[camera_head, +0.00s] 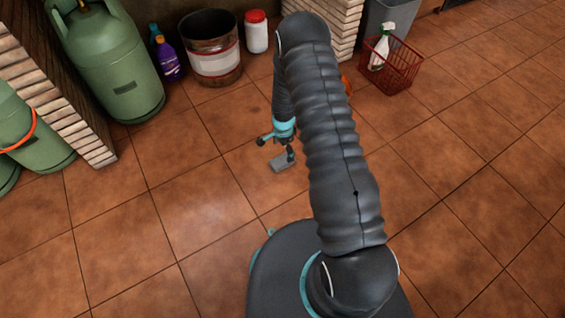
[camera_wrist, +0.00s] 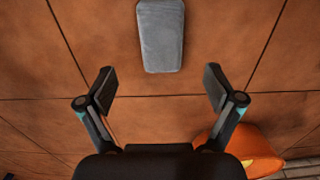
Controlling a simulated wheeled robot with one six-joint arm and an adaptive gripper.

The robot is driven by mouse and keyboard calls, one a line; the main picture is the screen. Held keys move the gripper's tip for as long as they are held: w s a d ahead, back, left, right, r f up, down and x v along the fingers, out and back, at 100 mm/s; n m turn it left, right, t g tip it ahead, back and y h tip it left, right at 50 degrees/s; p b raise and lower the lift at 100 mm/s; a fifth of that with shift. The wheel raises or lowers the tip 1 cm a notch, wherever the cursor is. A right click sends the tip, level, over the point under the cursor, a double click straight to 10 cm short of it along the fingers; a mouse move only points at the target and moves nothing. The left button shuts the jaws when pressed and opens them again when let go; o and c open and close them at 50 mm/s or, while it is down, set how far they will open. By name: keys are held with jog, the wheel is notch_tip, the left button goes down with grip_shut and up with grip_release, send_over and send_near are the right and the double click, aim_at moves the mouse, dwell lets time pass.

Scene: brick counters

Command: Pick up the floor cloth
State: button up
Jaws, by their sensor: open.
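The floor cloth (camera_wrist: 160,36) is a grey, folded, oblong piece lying flat on the tiles at the top middle of the wrist view. Its top end is cut off by the picture edge. In the head view the cloth (camera_head: 279,164) is a small grey patch on the floor, partly covered by my gripper (camera_head: 289,152). In the wrist view my gripper (camera_wrist: 159,88) is open, with its two fingers wide apart and nothing between them. The cloth lies beyond the fingertips, roughly centred between them, and I see no contact.
An orange object (camera_wrist: 252,148) lies right of my gripper's base. A rusty bucket (camera_head: 213,62), purple bottle (camera_head: 168,62), white red-lidded jar (camera_head: 257,36) and green gas cylinder (camera_head: 110,60) stand at the back left. A red basket (camera_head: 391,72) stands back right. Tiles around the cloth are clear.

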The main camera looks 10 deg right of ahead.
aim_at(282, 160)
jog(key=shift+a+f+b, duration=0.2)
jog(key=shift+f+b, duration=0.15)
jog(key=shift+f, duration=3.35)
jog(key=c, duration=1.3)
jog(key=shift+r, duration=0.15)
notch_tip(282, 160, up, 4)
jog(key=shift+w+r+p, duration=0.1)
jog(key=shift+w+p, duration=0.05)
jog(key=shift+p, duration=0.15)
jog(key=s+d+r, duration=0.6)
jog(key=d, duration=0.4)
jog(key=shift+r+p, duration=0.3)
jog(key=shift+p, duration=0.1)
jog(key=shift+s, duration=0.1)
